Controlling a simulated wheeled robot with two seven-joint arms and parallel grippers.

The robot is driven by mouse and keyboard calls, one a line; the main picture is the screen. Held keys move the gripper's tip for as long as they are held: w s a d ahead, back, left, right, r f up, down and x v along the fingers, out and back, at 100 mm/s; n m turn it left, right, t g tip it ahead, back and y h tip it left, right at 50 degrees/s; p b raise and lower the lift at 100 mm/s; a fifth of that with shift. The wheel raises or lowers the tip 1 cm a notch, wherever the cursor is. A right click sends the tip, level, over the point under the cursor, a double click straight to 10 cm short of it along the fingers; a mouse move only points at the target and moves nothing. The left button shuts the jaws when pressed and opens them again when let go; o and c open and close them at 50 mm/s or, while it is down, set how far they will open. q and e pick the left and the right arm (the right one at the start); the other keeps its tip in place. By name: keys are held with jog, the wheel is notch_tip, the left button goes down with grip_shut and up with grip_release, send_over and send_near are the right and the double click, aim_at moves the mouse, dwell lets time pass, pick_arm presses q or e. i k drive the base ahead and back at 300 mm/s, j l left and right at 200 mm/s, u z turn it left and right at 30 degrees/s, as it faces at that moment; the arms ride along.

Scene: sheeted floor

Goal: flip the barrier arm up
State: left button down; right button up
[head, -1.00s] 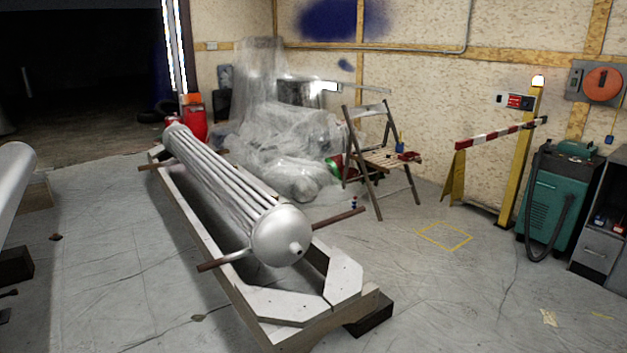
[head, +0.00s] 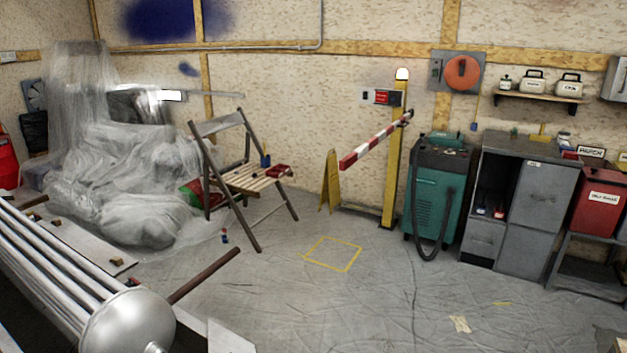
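The barrier arm (head: 375,140) is a red-and-white striped bar at the right of centre in the head view. It runs from the top of a yellow post (head: 394,165) toward the lower left, sloping in the picture, its free end near a yellow folding stand (head: 330,181). I cannot tell whether the bar touches the stand. Neither of my grippers is in view.
A yellow square (head: 333,253) is marked on clear floor before the barrier. A wooden chair (head: 243,177) stands left of it, a green machine (head: 436,190) and grey cabinets (head: 540,198) right. A metal cylinder (head: 125,318) on a cradle fills the lower left.

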aim_at(344, 163)
jog(key=i+l+z, duration=0.15)
jog(key=i+z, duration=0.3)
jog(key=i, duration=0.3)
jog(key=i+j+z, duration=0.15)
jog(key=i+z, duration=0.3)
jog(key=i, duration=0.25)
jog(key=i+j, duration=0.15)
jog(key=i, duration=0.6)
jog(key=i+j, duration=0.15)
jog(key=i, duration=0.55)
